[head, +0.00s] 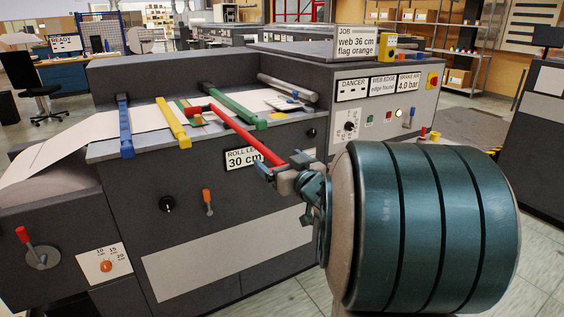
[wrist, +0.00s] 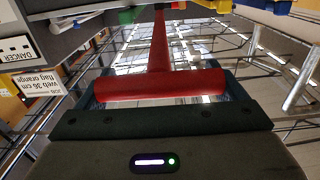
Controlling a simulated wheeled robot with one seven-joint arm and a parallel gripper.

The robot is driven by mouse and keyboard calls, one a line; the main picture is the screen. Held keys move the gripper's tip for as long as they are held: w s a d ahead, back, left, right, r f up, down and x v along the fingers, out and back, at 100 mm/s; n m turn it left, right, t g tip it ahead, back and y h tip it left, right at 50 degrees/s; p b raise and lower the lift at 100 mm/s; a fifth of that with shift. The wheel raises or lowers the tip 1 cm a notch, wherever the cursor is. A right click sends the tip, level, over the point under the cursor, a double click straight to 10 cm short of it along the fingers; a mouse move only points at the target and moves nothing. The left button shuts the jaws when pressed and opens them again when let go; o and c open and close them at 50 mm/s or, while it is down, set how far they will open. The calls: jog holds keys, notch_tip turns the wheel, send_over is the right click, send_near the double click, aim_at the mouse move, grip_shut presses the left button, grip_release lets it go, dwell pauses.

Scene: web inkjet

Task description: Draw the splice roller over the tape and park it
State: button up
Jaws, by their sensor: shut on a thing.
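A long red tool, seemingly the splice roller (head: 247,138), reaches from my gripper (head: 282,172) over the front edge of the splice table. Its far end, a short red crosspiece, is over the pale web (head: 151,121), near the yellow and green bars. Whether it touches the web is unclear. In the wrist view the tool's red crossbar (wrist: 160,86) lies between my jaws, with its stem running away from me. My gripper is shut on it. I cannot make out the tape for certain; a small greenish-brown patch shows near the tool's far end.
A blue bar (head: 125,126), a yellow bar (head: 173,122) and a green bar (head: 232,108) cross the table. A metal roller (head: 288,87) lies at the back right. The control panel (head: 385,108) stands to the right. Open floor shows below my arm.

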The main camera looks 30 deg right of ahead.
jog(key=o, duration=1.1)
jog(key=shift+s, duration=0.1)
jog(key=s, duration=1.3)
jog(key=shift+s+d, duration=0.25)
jog(key=shift+s, duration=0.05)
